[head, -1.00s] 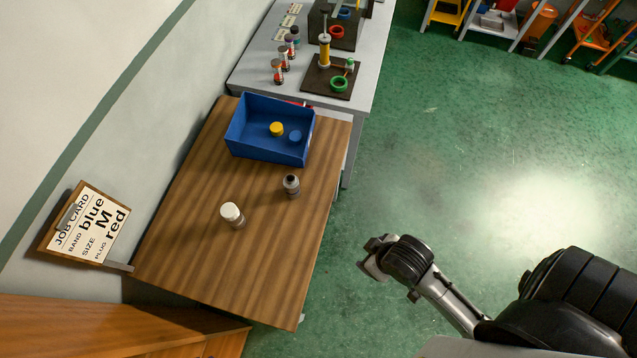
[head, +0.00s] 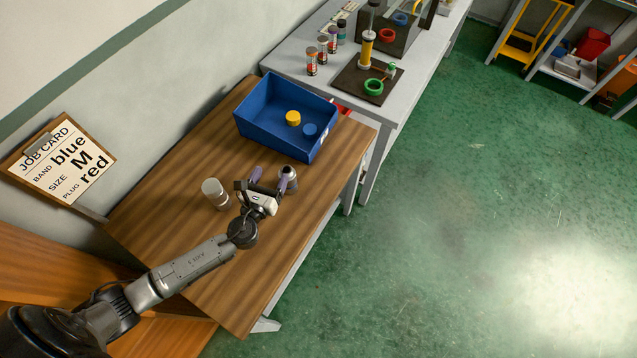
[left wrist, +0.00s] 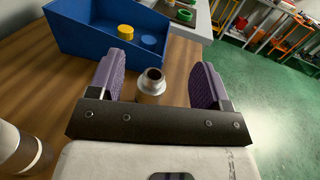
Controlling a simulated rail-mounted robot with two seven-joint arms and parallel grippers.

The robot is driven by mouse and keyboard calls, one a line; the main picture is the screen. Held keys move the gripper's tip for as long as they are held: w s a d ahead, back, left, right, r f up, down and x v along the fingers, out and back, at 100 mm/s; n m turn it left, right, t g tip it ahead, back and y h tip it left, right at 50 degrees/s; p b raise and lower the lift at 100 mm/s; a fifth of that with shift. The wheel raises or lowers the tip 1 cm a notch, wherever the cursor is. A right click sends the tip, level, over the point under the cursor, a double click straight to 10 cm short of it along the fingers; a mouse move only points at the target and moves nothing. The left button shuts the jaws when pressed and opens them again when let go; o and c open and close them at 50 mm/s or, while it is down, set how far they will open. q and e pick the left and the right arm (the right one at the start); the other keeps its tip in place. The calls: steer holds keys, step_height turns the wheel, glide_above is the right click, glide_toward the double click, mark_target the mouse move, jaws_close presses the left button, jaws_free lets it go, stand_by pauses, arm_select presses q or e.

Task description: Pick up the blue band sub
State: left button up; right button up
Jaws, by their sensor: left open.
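A small grey metal cylinder with a dark open top (head: 291,172) stands upright on the wooden table. It also shows in the left wrist view (left wrist: 151,88), between my purple-padded fingers. I see no blue band on it. My right gripper is not in view.
A blue bin (head: 262,128) with a yellow and a blue round piece stands behind. A job card (head: 62,160) reads blue, M, red. A grey bench (head: 400,105) beyond holds several banded cylinders (head: 311,62) and a dark plate (head: 352,84) with fittings.

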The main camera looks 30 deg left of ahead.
arm_select(q)
steer(key=b, duration=0.8)
glide_toward(286, 169)
steer(key=w, duration=0.2)
steer(key=shift+m, duration=0.3)
steer(key=shift+w+a+f+b, duration=0.1)
steer(key=shift+w+a+b, duration=0.15)
steer(key=shift+w, duration=1.05)
steer(key=shift+w+a+f+b, duration=0.1)
steer(key=shift+w+a, duration=0.15)
steer(key=shift+w, duration=1.05)
steer(key=shift+w+a+b, duration=0.2)
steer(key=shift+w+a, duration=0.1)
steer(key=shift+w, duration=0.95)
steer(key=shift+c, duration=0.2)
jaws_close()
steer(key=shift+r, duration=0.1)
